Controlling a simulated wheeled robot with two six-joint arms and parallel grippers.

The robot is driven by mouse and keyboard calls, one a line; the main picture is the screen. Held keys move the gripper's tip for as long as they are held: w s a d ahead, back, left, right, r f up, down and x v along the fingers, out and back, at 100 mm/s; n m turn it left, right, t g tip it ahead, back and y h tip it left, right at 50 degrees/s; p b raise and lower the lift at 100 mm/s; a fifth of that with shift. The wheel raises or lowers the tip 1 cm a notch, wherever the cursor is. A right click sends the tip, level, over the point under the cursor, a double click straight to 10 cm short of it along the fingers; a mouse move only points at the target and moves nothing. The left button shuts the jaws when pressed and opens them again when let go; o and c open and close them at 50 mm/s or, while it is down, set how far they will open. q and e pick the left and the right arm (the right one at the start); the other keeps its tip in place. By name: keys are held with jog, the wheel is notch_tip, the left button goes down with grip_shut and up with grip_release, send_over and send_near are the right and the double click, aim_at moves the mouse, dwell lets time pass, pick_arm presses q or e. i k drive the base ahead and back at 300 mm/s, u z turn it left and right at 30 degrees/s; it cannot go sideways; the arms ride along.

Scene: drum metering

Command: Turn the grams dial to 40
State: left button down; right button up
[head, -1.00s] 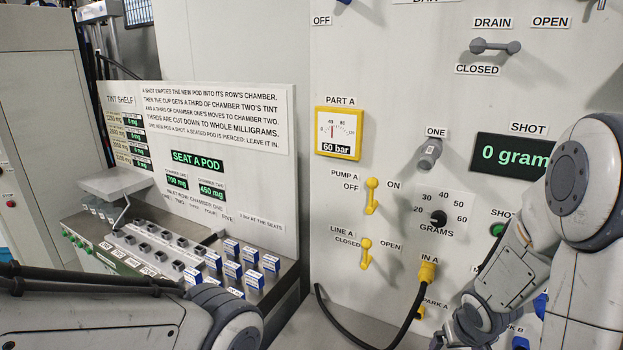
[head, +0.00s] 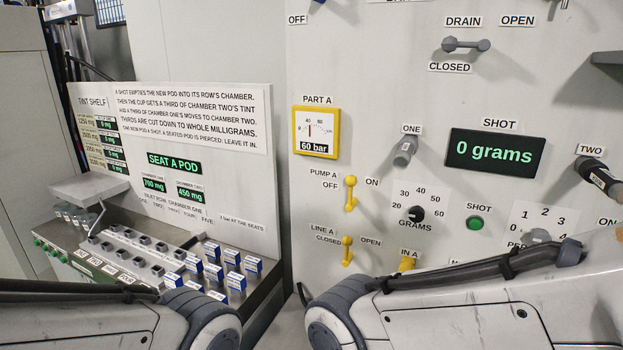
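The grams dial (head: 416,214) is a small black knob on the white panel. Its printed scale runs 20, 30, 40, 50, 60 in an arc above it, with the label GRAMS below. The knob's pointer is too small to read surely. The shot display (head: 490,153) above it reads 0 grams. Neither gripper is in view; only my arm links show along the bottom left and bottom right, below the dial. Nothing is seen touching the dial.
A green shot button (head: 475,223) is right of the dial. A numbered dial (head: 538,236) is partly hidden by my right arm. Yellow pump (head: 350,194) and line (head: 347,252) levers are to the left. Blue-and-white pods (head: 213,272) stand on the bench at left.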

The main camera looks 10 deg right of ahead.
aim_at(415, 215)
jog(key=z, duration=2.4)
jog(key=k, duration=0.7)
jog(key=u, duration=1.35)
